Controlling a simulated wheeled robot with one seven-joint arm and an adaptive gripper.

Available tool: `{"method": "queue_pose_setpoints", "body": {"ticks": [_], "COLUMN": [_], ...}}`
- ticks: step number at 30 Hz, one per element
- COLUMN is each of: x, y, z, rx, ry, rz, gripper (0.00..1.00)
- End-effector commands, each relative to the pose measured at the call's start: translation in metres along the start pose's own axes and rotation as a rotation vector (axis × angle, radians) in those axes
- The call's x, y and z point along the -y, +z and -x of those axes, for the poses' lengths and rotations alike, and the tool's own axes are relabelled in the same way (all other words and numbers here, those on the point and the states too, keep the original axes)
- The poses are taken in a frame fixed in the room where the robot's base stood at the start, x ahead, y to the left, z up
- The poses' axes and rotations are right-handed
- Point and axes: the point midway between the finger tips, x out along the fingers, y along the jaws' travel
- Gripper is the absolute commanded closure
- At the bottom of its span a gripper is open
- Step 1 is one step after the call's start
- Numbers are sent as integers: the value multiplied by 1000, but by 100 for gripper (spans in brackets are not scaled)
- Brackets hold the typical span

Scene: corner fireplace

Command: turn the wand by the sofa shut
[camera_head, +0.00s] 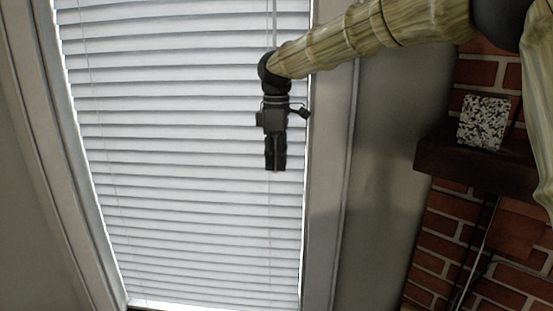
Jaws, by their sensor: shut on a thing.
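White window blinds (180,150) fill the tall window on the left, with the slats lying close together. The thin pale wand (274,18) hangs near the right side of the blinds and shows above my gripper; a faint line continues below it. My gripper (275,166) points down in front of the blinds, its dark fingers together on the wand. The gripped part is hidden behind the fingers and wrist. No sofa is in view.
A pale window frame (332,170) borders the blinds on the right, with grey wall beside it. A dark mantel (470,168) with a speckled block (482,122) juts from the brick fireplace (440,250) at the right, beneath my arm.

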Motion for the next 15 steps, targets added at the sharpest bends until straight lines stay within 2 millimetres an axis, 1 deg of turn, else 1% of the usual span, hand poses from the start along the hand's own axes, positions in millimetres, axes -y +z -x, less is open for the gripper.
{"method": "queue_pose_setpoints", "body": {"ticks": [1, 6, 7, 10, 11, 15], "x": [2, 2, 2, 1, 1, 1], "y": [0, 0, 0, 0, 0, 0], "z": [-5, -5, -5, -4, -4, -2], "rx": [4, 3, 3, 3, 2, 1], "ry": [-7, -7, -7, -6, -5, -3], "rz": [1, 1, 1, 0, 0, 0], "gripper": [100, 100, 75, 57, 55, 55]}}
